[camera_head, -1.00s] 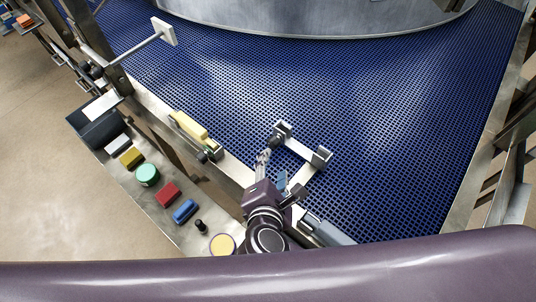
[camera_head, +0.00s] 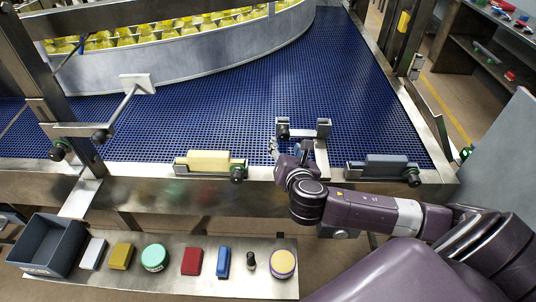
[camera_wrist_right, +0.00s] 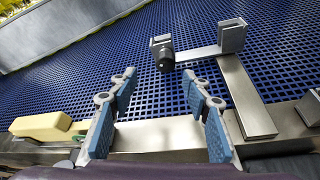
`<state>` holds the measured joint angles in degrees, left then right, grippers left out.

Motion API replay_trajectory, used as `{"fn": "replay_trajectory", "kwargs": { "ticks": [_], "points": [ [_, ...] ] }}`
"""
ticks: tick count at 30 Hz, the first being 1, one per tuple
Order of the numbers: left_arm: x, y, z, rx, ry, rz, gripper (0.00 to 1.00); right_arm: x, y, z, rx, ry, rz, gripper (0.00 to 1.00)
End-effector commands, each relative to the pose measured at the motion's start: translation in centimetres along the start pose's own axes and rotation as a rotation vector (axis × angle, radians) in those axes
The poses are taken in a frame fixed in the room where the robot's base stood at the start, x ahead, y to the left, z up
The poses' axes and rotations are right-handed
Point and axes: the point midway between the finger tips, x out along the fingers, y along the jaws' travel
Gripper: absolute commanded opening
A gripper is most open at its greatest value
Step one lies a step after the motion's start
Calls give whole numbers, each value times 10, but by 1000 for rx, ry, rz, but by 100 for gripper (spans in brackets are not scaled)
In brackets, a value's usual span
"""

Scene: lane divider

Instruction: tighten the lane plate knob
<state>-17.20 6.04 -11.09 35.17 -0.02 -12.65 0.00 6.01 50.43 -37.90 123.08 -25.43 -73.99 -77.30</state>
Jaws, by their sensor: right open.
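A metal lane bracket (camera_head: 321,158) stands over the blue belt, with a flat bar and two upright clamp blocks. A dark round knob (camera_head: 283,133) sits at its left block. In the right wrist view the knob (camera_wrist_right: 165,61) is beyond the fingertips, and the bracket plate (camera_wrist_right: 245,98) runs down at right. My right gripper (camera_head: 288,150) is open at the near side of the bracket. In the wrist view its blue-padded fingers (camera_wrist_right: 160,88) are spread with nothing between them, apart from the knob. My left gripper is out of view.
A yellow block (camera_head: 208,161) and a grey block (camera_head: 385,166) sit on the metal rail with dark knobs beside them. A rod with a white plate (camera_head: 137,84) stands at left. Below, a shelf (camera_head: 215,287) holds several small items and a grey bin (camera_head: 47,244).

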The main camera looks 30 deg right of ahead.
Motion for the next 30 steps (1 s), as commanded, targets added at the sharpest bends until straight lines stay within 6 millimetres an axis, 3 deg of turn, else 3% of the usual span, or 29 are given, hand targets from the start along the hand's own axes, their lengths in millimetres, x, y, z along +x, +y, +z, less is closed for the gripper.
{"fn": "replay_trajectory", "kwargs": {
  "ticks": [11,21,30],
  "points": [
    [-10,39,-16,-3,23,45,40,39,-1,4,-2,-3,-3,44],
    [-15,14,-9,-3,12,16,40,74,-1,2,-3,-1,-1,44],
    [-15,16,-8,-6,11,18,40,78,-1,1,-3,0,-1,44]
  ]
}}
